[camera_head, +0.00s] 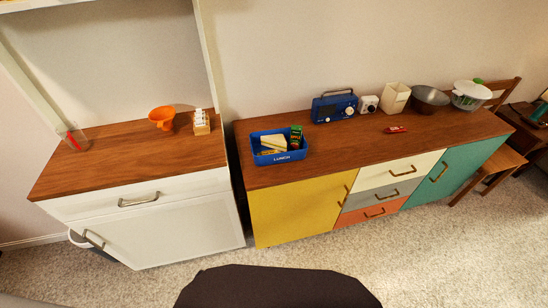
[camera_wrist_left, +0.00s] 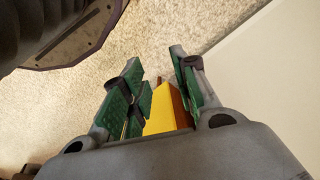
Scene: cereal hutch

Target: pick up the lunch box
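The lunch box (camera_head: 282,158) is an open blue tub with "LUNCH" on its front. It stands upright on the left end of the long wooden sideboard top in the head view. It holds a sandwich (camera_head: 274,142), a dark green carton (camera_head: 296,137) and something yellow. My left gripper (camera_wrist_left: 158,88) shows only in the left wrist view, its green-padded fingers apart. A yellow surface with a brown edge shows between them, seemingly the sideboard beyond, and nothing looks gripped. The lunch box is not visible in that view. My right gripper is in neither view.
A blue radio (camera_head: 334,106) stands behind and right of the lunch box. A red item (camera_head: 395,129), a cream container (camera_head: 395,97) and a grey bowl (camera_head: 430,99) are farther right. A white cabinet (camera_head: 150,215) with an orange funnel (camera_head: 162,117) stands left, across a narrow gap.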

